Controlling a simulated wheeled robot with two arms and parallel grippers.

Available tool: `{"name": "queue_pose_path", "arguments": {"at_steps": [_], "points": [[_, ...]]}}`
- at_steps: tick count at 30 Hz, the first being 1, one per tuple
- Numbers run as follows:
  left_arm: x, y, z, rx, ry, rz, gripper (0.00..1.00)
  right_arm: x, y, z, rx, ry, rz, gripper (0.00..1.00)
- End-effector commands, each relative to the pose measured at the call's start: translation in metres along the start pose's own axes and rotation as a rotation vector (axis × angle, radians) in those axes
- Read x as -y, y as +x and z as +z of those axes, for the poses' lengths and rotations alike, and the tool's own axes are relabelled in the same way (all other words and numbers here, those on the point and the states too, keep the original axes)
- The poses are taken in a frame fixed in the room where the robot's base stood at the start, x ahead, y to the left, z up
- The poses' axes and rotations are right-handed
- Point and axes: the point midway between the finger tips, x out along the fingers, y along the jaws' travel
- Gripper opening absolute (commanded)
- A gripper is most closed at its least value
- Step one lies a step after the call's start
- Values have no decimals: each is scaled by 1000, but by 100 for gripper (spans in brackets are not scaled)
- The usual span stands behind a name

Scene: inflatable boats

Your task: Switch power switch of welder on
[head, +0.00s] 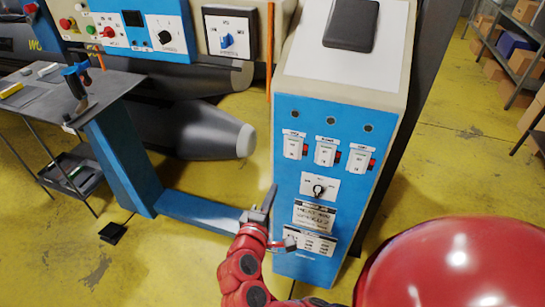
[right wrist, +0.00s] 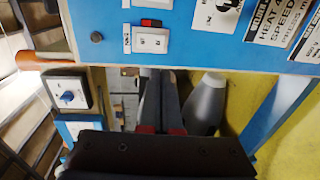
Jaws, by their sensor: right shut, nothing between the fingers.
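The welder is a tall cabinet with a blue front panel (head: 285,215) in the head view. Its upper row holds a left white switch (head: 293,146), a middle white switch (head: 325,152) and a right white switch (head: 358,158), each with a red part at its side. The small labels above them are too blurred to tell which is power. A black rotary knob (head: 318,189) sits below. My right gripper (head: 271,190) is shut and empty at the panel's left edge, below the left switch. In the right wrist view, its fingers (right wrist: 160,82) point past the panel edge near one white switch (right wrist: 150,40).
A grey table (head: 110,88) with tools stands at the left. Behind it is a machine with a control panel (head: 165,40). A grey rounded cylinder (head: 215,138) lies left of the welder. Shelves with boxes (head: 520,70) stand at the right. Yellow floor is open between.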

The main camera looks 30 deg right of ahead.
Motion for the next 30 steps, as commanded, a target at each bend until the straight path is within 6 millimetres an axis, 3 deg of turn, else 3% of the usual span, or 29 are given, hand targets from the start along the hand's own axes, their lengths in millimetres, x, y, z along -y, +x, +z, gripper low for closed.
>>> {"name": "queue_pose_path", "arguments": {"at_steps": [17,23,27,30], "points": [[0,0,0,0,0,0,50,-2,2,8,29,8,-7,0],[0,1,0,0,0,0,50,-3,24,10,34,6,-5,0],[-1,-14,2,1,0,0,50,1,50,11,35,8,-4,0],[0,-6,1,0,0,0,50,-2,72,11,35,9,-10,0]]}}
